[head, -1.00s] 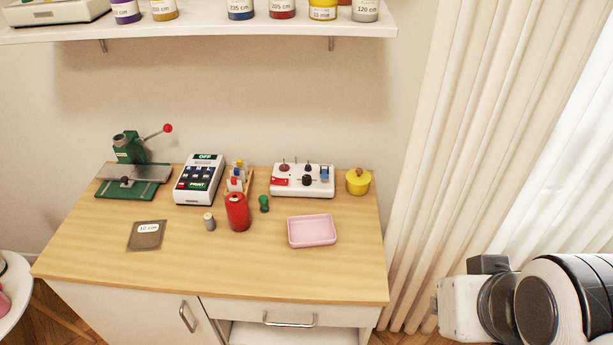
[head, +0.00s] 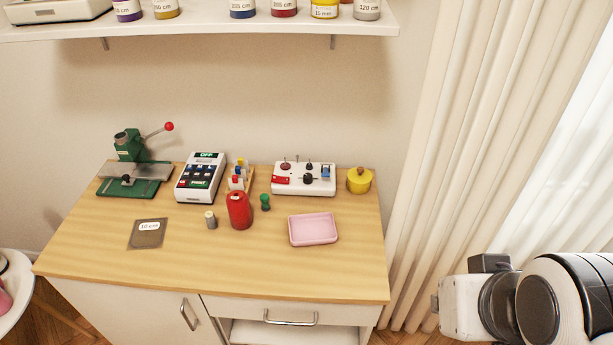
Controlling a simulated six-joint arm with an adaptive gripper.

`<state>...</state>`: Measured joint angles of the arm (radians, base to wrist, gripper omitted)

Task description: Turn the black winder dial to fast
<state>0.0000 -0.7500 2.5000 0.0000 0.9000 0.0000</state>
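In the head view, a white winder unit (head: 318,186) stands at the back right of the wooden table. A black dial (head: 307,179) sits on its front middle. The mark it points to is too small to read. The unit also carries a red label, a blue part and small posts on top. My arm shows at the lower right, off the table and well apart from the winder. My gripper's fingers cannot be made out.
A pink tray (head: 313,229) lies in front of the winder. A yellow pot (head: 359,180) stands at its right. A green stamp (head: 265,202), red spool (head: 239,210) and white keypad device (head: 201,177) stand left. A shelf (head: 210,27) hangs above. The table's front right is clear.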

